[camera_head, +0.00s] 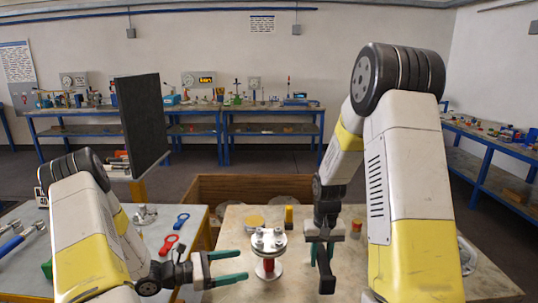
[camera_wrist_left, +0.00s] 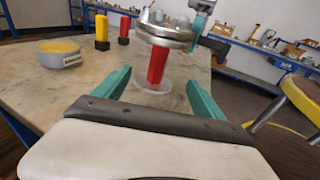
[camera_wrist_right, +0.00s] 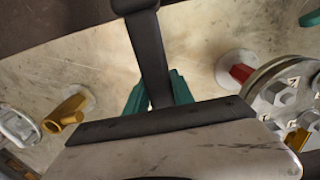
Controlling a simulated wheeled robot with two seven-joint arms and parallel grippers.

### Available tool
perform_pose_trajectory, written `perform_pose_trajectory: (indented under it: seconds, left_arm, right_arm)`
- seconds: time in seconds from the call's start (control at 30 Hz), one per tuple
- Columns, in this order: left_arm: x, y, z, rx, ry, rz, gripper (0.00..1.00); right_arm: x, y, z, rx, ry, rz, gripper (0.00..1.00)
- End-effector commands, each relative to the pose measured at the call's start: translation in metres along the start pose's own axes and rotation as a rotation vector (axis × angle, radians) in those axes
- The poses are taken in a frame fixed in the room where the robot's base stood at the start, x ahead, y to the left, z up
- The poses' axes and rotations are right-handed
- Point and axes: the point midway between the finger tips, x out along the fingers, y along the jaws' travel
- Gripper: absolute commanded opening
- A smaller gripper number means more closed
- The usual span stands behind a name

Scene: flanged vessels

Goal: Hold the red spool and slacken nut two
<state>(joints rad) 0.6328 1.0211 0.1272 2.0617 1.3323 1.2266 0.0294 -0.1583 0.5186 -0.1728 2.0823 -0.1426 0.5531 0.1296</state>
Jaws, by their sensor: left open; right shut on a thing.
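The red spool (camera_head: 268,265) stands upright on the table under a round metal flange (camera_head: 268,243) with bolts and nuts on top. In the right wrist view the flange (camera_wrist_right: 285,100) shows nuts with number marks, one reading 2 (camera_wrist_right: 293,82). My left gripper (camera_head: 243,265) is open just left of the spool, fingers pointing at it; in the left wrist view the red spool (camera_wrist_left: 157,65) lies ahead between the fingers, apart from them. My right gripper (camera_wrist_right: 155,90) is shut on a black tool (camera_wrist_right: 146,45), held right of the flange. The tool's far end is cut off there.
A yellow piece (camera_head: 289,215) and a grey dish with yellow contents (camera_wrist_left: 62,50) stand behind the spool. Red (camera_head: 168,244) and blue (camera_head: 181,221) tools lie on the left table. A dark panel (camera_head: 143,120) stands at left.

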Motion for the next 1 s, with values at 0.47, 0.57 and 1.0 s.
perform_pose_trajectory:
  seconds: [0.47,0.57,1.0]
  left_arm:
    - [0.048,0.000,-0.001,-0.003,-0.004,0.001,0.80]
    - [0.062,0.000,-0.001,-0.004,-0.003,0.001,0.80]
    - [0.099,0.000,-0.001,-0.004,-0.003,0.003,0.80]
  right_arm:
    - [-0.001,0.000,0.000,0.000,0.001,0.000,0.00]
    - [-0.001,0.000,0.000,0.000,0.001,0.000,0.00]
    - [0.000,0.000,0.000,0.000,0.001,0.000,0.00]
